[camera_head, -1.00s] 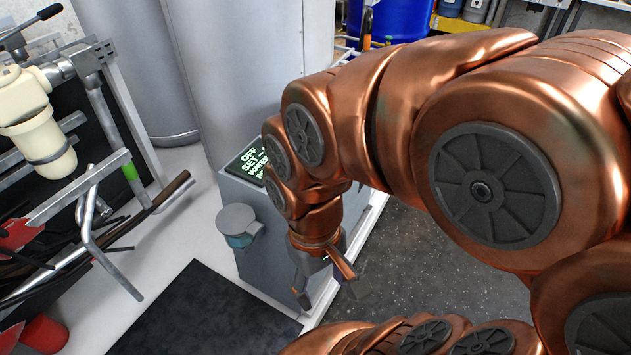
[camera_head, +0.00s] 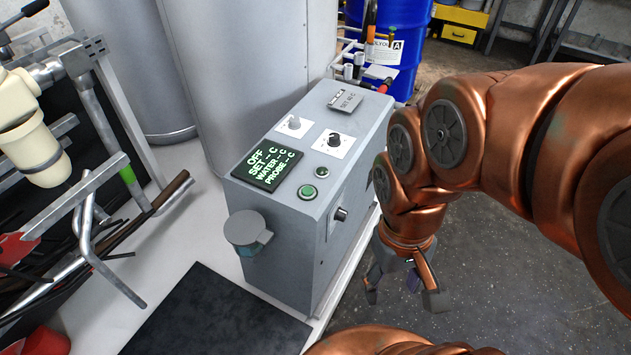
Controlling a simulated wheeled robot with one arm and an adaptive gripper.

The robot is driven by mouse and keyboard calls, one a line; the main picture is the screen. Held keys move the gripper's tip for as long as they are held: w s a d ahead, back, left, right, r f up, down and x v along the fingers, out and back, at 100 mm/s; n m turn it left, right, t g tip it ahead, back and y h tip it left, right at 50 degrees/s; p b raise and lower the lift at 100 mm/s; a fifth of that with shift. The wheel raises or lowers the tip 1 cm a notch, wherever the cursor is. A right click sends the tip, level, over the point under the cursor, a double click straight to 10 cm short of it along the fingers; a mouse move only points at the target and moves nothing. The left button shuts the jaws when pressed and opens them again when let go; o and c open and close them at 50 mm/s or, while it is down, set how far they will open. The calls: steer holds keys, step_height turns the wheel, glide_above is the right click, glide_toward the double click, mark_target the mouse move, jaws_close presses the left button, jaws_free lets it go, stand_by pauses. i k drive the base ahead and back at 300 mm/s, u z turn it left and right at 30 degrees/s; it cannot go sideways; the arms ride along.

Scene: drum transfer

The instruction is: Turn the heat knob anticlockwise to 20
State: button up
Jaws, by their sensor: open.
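The grey control box (camera_head: 300,228) stands left of my gripper. Its top carries a light grey knob (camera_head: 294,122) and a black knob (camera_head: 334,139), each on a white dial plate. A third small knob (camera_head: 340,214) sits on the box's right side face. The dial markings are too small to read, and I cannot tell which is the heat knob. The green display (camera_head: 268,164) reads OFF, SET – C, WATER – C, PROBE – C. My gripper (camera_head: 403,292) is open and empty, pointing down, right of the box and apart from it, below its top.
A grey round-capped fitting (camera_head: 247,228) juts from the front. A blue drum (camera_head: 400,40) stands behind. Dark floor is open on the right.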

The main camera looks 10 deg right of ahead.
mark_target(334, 141)
steer(key=u, duration=0.15)
steer(key=k, duration=0.45)
steer(key=z, duration=0.8)
steer(key=i, duration=0.8)
steer(key=u, duration=1.6)
